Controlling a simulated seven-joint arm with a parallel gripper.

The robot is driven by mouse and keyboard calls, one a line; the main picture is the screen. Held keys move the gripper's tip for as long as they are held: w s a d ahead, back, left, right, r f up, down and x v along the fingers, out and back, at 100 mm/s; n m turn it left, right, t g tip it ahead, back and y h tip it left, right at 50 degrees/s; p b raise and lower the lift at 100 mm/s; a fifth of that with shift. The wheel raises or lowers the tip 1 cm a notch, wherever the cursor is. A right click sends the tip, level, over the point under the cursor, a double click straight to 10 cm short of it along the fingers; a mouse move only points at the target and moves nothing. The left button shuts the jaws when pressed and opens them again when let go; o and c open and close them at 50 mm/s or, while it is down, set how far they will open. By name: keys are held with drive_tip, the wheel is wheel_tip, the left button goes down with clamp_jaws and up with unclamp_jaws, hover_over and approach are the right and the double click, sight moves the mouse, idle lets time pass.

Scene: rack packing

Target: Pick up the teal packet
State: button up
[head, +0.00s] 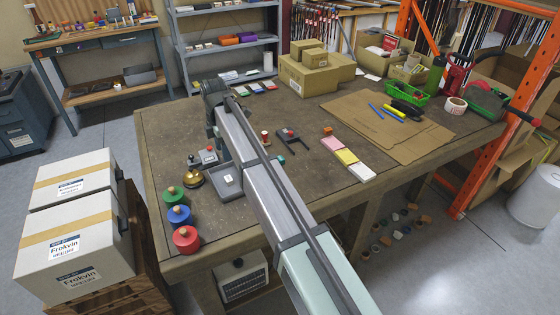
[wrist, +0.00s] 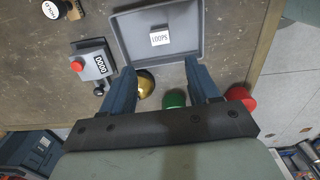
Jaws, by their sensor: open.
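A small teal piece (head: 281,159) shows in the head view at the right edge of my arm, on the workbench. My arm partly hides it, and I cannot tell whether it is the teal packet. No teal packet shows in the wrist view. My gripper (wrist: 160,68) is open and empty in the wrist view, its two dark blue fingers apart. It is above the bench near a brass bell (wrist: 145,85), a green knob (wrist: 175,98) and a grey tray (wrist: 195,52) holding a LOOPS label.
Pink (head: 331,143), yellow (head: 346,156) and white (head: 362,172) packets lie in a row. A dark small stand (head: 290,138) is near the teal piece. A counter box (head: 205,157) and red knob (head: 186,239) are on the left. Cardboard boxes (head: 310,80) stand behind.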

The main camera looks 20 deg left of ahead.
idle(0.3)
drive_tip(key=shift+c, duration=0.5)
drive_tip(key=w+d+m, duration=0.2)
drive_tip(key=w+d, duration=0.3)
drive_tip(key=d, duration=0.5)
drive_tip(key=w+d+m, duration=0.2)
drive_tip(key=w+d, duration=0.3)
drive_tip(key=d, duration=0.5)
drive_tip(key=m+t+y, duration=0.3)
drive_tip(key=m, duration=1.1)
hover_over(280, 158)
drive_tip(key=s+d, duration=0.2)
drive_tip(key=f, duration=0.7)
drive_tip(key=shift+w+a+f, duration=0.15)
drive_tip(key=shift+a+f, duration=0.05)
drive_tip(key=shift+f, duration=0.2)
drive_tip(key=shift+x, duration=2.65)
drive_tip(key=shift+d, duration=0.2)
